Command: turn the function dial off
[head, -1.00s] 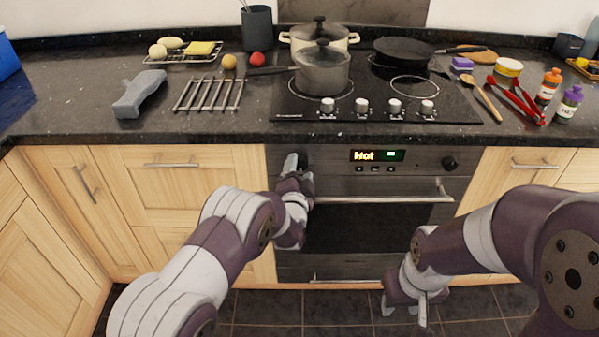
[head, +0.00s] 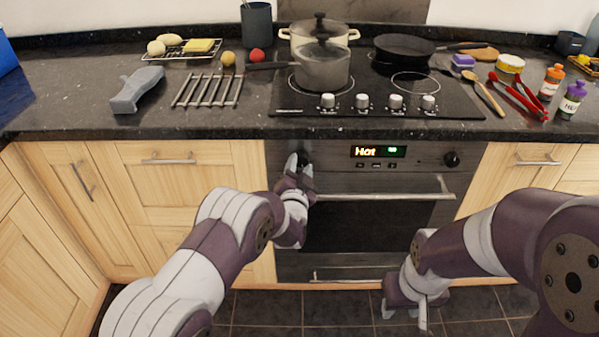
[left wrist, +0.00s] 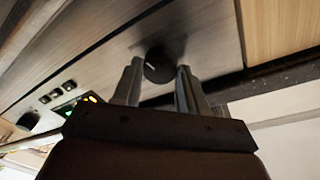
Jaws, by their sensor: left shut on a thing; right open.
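The dark function dial (head: 304,157) is at the left end of the oven's control panel. My left gripper (head: 298,165) is at this dial with its fingers on either side, shut on it. In the left wrist view, the round black dial (left wrist: 159,68) with a short white mark sits between the fingertips. The fingers partly cover the dial in the head view, so its setting is hard to read there. My right gripper (head: 416,306) is low in front of the oven, away from the panel; it is open and empty.
A second dial (head: 451,159) is at the panel's right end. The oven handle (head: 385,197) runs below the left gripper's level. Hob knobs (head: 362,101) line the worktop edge above.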

